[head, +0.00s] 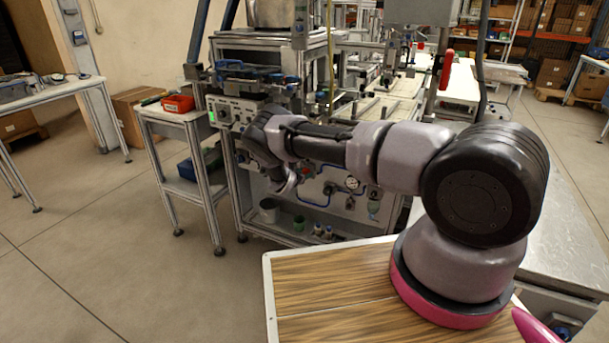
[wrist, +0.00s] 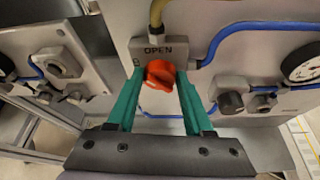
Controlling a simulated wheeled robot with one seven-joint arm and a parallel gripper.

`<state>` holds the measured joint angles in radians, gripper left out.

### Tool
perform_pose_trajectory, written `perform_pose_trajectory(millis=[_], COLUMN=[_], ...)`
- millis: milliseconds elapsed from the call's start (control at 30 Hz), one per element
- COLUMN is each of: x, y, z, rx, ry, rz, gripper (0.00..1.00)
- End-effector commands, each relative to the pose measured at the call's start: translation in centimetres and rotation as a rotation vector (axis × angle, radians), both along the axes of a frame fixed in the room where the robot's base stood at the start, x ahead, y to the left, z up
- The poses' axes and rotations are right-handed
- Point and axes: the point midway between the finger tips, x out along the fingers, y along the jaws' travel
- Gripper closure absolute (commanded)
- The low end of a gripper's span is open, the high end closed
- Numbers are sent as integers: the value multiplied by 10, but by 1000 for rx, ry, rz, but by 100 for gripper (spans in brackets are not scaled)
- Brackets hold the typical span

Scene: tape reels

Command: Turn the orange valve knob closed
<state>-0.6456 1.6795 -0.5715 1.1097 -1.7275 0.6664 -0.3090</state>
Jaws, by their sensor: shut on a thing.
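The orange valve knob (wrist: 160,74) is in the wrist view, on a grey block (wrist: 140,48) marked "OPEN" on the machine's panel. My gripper (wrist: 160,82) has green fingers, one on each side of the knob, and is shut on it. The knob sits a little tilted between the fingertips. In the head view my arm reaches to the machine's front panel (head: 325,205); the knob and fingertips are hidden behind my wrist there.
A blue hose (wrist: 245,27) curves above and right of the knob, and a yellowish hose (wrist: 156,14) enters from above. A gauge (wrist: 302,62) and black knob (wrist: 231,102) are to the right. A side table with a red bin (head: 178,103) stands left of the machine.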

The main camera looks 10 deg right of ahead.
Motion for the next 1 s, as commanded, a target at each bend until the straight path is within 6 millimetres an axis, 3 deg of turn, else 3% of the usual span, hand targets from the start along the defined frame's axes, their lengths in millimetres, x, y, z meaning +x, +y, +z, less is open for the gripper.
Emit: perform_pose_trajectory(millis=[600, 1000], x=[4, 5], y=[7, 8], z=[-2, -3], rx=[-440, -594], ry=[320, 431], rz=[1, 3], gripper=[100, 100])
